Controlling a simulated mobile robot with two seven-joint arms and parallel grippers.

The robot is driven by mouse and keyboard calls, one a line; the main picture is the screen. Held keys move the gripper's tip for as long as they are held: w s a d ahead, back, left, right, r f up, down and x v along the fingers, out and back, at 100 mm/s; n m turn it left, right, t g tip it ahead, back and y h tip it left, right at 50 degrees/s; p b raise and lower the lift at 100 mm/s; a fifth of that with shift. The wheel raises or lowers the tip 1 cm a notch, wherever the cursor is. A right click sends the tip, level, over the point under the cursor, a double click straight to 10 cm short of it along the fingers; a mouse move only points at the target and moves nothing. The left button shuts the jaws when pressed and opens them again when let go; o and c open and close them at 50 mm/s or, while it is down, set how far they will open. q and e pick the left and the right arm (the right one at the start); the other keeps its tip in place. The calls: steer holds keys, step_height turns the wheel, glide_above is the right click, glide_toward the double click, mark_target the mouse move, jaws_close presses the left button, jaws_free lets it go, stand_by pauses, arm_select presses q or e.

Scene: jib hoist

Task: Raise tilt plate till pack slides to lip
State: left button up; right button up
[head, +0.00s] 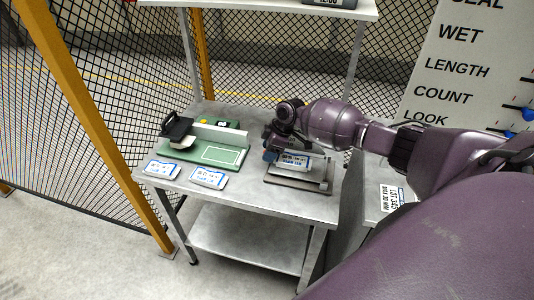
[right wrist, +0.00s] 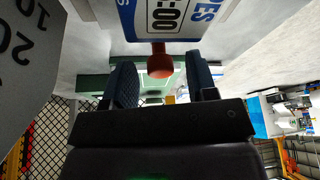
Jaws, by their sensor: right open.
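The pack (head: 294,163), with a white and blue label, lies on the grey metal tilt plate (head: 302,184) at the right side of the steel table. In the right wrist view the pack's label (right wrist: 172,17) fills the top, reading partly "PES". An orange-red knob (right wrist: 160,62) stands below it between my two dark fingers. My right gripper (head: 270,155) is at the left end of the plate, partly hidden by its own wrist. In the right wrist view my right gripper (right wrist: 163,82) is open, its fingers apart on either side of the knob. My left gripper is not in view.
A green board with a black clamp-like device (head: 215,152) stands on the table's left half. Two labelled cards (head: 208,178) (head: 163,169) lie at the front edge. A mesh fence (head: 90,90) is behind and left. A sign panel (head: 460,70) stands at right.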

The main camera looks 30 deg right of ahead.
steer(key=shift+x, duration=0.8)
jaws_close()
